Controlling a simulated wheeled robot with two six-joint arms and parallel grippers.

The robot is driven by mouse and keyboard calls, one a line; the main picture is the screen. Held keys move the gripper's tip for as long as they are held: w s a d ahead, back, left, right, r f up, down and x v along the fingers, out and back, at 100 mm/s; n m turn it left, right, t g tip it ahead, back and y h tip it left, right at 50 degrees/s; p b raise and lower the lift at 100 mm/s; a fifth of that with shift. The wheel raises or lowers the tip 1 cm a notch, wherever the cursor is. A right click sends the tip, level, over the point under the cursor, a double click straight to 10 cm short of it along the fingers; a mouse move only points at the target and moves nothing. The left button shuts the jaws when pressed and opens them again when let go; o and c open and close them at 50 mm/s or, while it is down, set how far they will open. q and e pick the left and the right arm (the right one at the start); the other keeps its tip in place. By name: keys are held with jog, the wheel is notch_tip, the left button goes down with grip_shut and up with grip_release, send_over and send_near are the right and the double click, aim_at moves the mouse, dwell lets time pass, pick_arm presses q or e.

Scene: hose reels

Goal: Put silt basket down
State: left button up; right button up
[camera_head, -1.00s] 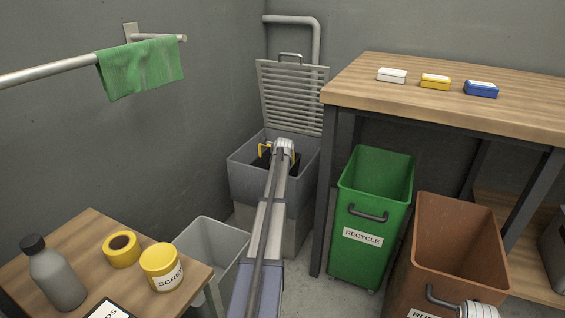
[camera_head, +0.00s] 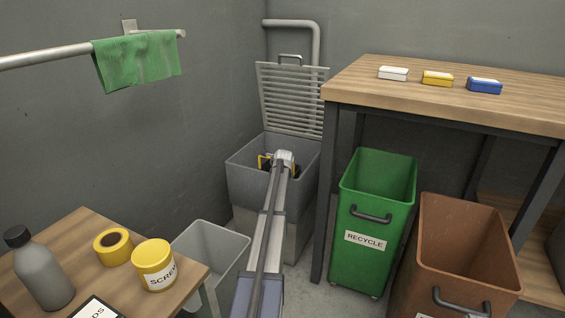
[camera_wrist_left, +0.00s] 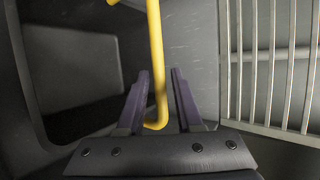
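The silt basket's yellow handle (camera_wrist_left: 156,70) shows in the left wrist view, between the two dark fingers of my left gripper (camera_wrist_left: 162,98). A narrow gap shows beside the handle, so the fingers look apart around it. In the head view, my left gripper (camera_head: 283,160) is low at the mouth of a grey box (camera_head: 256,186), with a bit of the yellow handle (camera_head: 262,162) beside it. The basket body is mostly hidden in the box and behind my arm. My right gripper is out of view.
The slatted grate (camera_head: 291,100) stands upright behind the box. A workbench (camera_head: 440,108) and green recycle bin (camera_head: 373,225) stand to the right, with a brown bin (camera_head: 465,250) beyond. A small table (camera_head: 70,235) and grey bin (camera_head: 207,252) are at the left.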

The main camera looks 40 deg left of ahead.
pick_arm(q)
jog(key=shift+o, duration=0.8)
jog(key=shift+f, duration=0.1)
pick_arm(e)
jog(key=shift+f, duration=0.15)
pick_arm(q)
jog(key=shift+s+d+r, duration=0.2)
jog(key=shift+s+r, duration=0.05)
jog(key=p+v, duration=0.3)
jog(key=v, duration=0.4)
jog(key=shift+s+f, duration=0.2)
jog(key=shift+s, duration=0.05)
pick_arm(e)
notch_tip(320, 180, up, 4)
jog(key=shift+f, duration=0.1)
